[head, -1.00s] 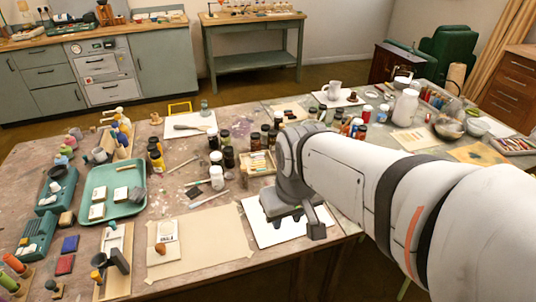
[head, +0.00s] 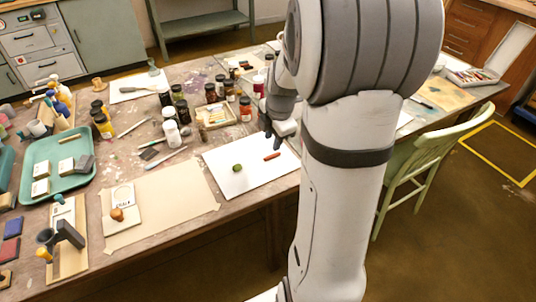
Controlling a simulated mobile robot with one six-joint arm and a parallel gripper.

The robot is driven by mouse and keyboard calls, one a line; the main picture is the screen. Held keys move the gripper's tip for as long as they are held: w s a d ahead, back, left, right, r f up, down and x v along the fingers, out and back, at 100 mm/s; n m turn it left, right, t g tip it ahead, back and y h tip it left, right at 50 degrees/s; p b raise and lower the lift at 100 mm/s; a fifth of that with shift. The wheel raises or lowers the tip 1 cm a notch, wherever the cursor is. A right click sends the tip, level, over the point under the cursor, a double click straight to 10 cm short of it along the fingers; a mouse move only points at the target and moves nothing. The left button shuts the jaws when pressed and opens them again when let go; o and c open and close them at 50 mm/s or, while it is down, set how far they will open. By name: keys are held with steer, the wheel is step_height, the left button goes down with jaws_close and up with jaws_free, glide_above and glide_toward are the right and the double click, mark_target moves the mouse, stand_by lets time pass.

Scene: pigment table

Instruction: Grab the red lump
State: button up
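In the head view, a small elongated red piece (head: 272,156) lies on the white sheet (head: 225,152) near the table's front edge. It is the only red piece on that sheet and looks more like a short stick than a round lump. A green lump (head: 237,168) lies to its left on the same sheet. My gripper (head: 272,134) is above the far right part of the sheet, just beyond the red piece and apart from it in the picture. Its dark fingers point down. They are small and partly hidden by my arm, so their opening is unclear.
An orange-brown lump (head: 117,214) sits on a card to the left. Several jars and bottles (head: 180,110) stand behind the sheet. A teal tray (head: 85,140) is at the left. A green chair (head: 420,165) stands at the right. Bare beige paper (head: 170,200) lies left of the sheet.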

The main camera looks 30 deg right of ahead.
mark_target(273, 156)
steer(key=x, duration=0.7)
steer(key=shift+s+d+f+b, duration=0.1)
steer(key=shift+s+d+b, duration=0.2)
steer(key=shift+d, duration=0.1)
steer(key=shift+f, duration=0.1)
steer(key=shift+s, duration=0.1)
steer(key=c, duration=0.5)
